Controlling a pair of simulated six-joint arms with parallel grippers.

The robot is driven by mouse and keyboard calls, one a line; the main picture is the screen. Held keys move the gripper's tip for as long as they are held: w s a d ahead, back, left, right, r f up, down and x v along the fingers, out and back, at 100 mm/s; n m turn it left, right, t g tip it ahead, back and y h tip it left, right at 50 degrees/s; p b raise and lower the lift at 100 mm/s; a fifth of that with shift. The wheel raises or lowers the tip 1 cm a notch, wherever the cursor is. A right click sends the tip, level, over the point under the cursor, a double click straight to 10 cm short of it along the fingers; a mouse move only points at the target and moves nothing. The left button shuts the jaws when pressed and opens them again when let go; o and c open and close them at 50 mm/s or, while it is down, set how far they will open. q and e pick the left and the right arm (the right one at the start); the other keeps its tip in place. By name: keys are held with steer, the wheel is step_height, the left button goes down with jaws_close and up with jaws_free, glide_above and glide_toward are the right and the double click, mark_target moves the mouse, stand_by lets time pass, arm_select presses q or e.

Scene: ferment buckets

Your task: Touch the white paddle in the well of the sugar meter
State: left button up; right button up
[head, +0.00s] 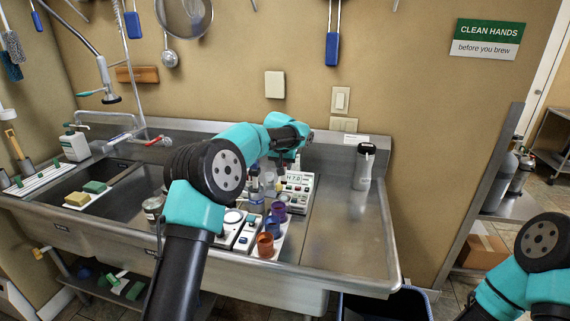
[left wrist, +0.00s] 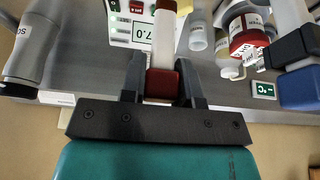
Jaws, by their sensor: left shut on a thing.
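My left gripper (left wrist: 161,60) is shut on a white stick with dark red parts (left wrist: 165,36), seen in the left wrist view. I cannot tell whether the stick is a paddle. A white boxed meter (head: 298,186) with a lit number display stands near the gripper in the head view. It also shows behind the stick's left side in the left wrist view (left wrist: 119,28). I cannot make out which device is the sugar meter, nor its well or a paddle in it. My left wrist covers part of that area in the head view. My right gripper is outside the frame.
Orange (head: 265,245), blue and purple cups stand in front of the meter, beside low white devices (head: 245,238). Several bottles (head: 256,195) crowd close to the left gripper. A grey-and-white cylinder (head: 364,167) stands at the right. The steel counter (head: 345,230) is clear there.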

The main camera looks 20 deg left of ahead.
mark_target(284, 183)
arm_select(q)
steer(key=shift+f, duration=2.7)
steer(key=shift+f, duration=0.55)
steer(key=shift+r, duration=0.1)
steer(key=shift+r, duration=2.95)
